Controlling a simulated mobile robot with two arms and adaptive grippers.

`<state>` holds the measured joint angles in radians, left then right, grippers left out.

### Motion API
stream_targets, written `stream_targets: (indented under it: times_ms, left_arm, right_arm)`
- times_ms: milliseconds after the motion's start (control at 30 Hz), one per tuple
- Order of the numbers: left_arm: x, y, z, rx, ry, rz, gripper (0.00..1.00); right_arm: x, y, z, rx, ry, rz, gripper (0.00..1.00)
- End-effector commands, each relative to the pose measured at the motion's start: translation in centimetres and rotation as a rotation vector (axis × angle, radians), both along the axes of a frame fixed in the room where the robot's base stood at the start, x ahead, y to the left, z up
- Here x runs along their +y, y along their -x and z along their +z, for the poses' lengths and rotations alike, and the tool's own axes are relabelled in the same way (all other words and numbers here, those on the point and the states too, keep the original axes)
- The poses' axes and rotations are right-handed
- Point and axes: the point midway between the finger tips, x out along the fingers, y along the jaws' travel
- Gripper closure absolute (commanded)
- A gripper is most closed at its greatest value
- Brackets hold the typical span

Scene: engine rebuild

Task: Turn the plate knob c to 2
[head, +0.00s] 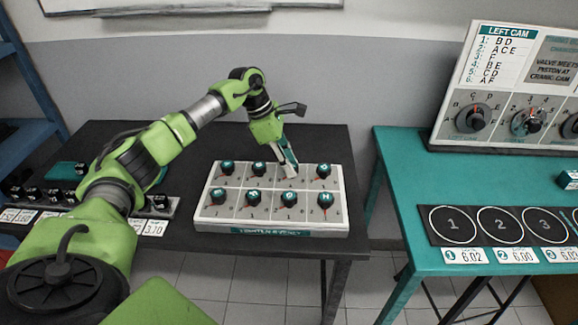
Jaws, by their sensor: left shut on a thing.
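A white plate (276,226) with two rows of dark knobs with teal caps lies on the black table. My left gripper (289,171) points down at the third knob of the back row, the place of knob c. It is shut on that knob, and its fingers hide the knob and its letter. The setting that this knob's pointer shows cannot be read. The fourth back-row knob (323,171) stands just to the right of the fingers. The front-row knob H (325,200) is in plain view. My right gripper is out of view.
A teal table (400,160) stands at the right, with a LEFT CAM panel (505,75) and a black strip with numbered circles (490,226). Several small black parts (45,195) sit at the left of the black table (310,135). Floor shows between the tables.

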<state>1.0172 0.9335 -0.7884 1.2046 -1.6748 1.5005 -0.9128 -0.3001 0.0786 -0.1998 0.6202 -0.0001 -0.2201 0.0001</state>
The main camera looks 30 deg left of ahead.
Motion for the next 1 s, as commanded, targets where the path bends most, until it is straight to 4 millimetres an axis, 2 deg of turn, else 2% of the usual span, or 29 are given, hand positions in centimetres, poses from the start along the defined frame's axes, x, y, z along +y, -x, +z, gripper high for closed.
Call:
stream_targets:
  times_ms: [633, 667, 700, 1000]
  left_arm:
    - [0.10, -0.14, 0.16, -0.005, -0.002, -0.049, 0.93]
    - [0.10, -0.14, 0.16, -0.005, -0.002, -0.049, 0.67]
    - [0.10, -0.14, 0.16, -0.005, -0.002, -0.049, 0.56]
    - [0.06, -0.07, 0.06, -0.002, -0.001, -0.049, 0.55]
  right_arm:
    - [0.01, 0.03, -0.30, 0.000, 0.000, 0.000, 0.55]
    - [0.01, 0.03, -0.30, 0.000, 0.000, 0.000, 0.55]
    - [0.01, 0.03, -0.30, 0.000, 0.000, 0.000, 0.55]
    - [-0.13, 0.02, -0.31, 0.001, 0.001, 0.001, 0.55]
